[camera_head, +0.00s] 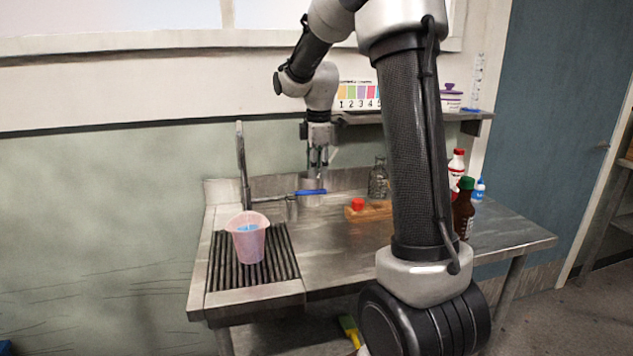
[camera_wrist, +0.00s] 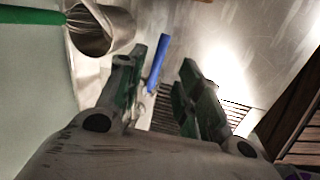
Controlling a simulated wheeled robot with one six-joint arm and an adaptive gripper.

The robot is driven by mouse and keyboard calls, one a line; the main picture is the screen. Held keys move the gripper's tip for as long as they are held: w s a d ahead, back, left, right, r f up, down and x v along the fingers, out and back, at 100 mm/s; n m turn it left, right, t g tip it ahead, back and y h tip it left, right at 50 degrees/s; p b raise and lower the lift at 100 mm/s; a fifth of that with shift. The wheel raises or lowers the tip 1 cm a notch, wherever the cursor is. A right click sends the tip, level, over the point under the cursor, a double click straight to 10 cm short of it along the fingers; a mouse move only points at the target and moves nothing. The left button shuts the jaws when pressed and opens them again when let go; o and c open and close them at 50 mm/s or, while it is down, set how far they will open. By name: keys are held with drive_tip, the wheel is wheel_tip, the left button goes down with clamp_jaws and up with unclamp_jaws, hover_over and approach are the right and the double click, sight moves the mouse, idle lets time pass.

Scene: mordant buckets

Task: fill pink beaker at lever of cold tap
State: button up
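The pink beaker (camera_head: 247,245) stands upright on the slatted drain grate, below the tap, with something blue showing inside it. The tap (camera_head: 242,165) is a tall metal pipe at the left of the bench. Its blue lever (camera_head: 311,192) sticks out to the right. My gripper (camera_head: 318,168) points down just above the lever, open and empty. In the wrist view my gripper (camera_wrist: 157,75) shows both fingers apart, with the blue lever (camera_wrist: 158,62) seen between them. I cannot tell whether a finger touches it. The beaker is not clearly visible in the wrist view.
A glass flask (camera_head: 378,180), a wooden block with a red cap (camera_head: 358,204) and bottles (camera_head: 463,210) stand to the right. A shelf (camera_head: 470,116) is above. The front bench is clear.

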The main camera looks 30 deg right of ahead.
drive_tip(key=r, duration=0.3)
drive_tip(key=s+r, duration=0.1)
drive_tip(key=r, duration=0.1)
drive_tip(key=shift+a, duration=0.2)
idle(7.3)
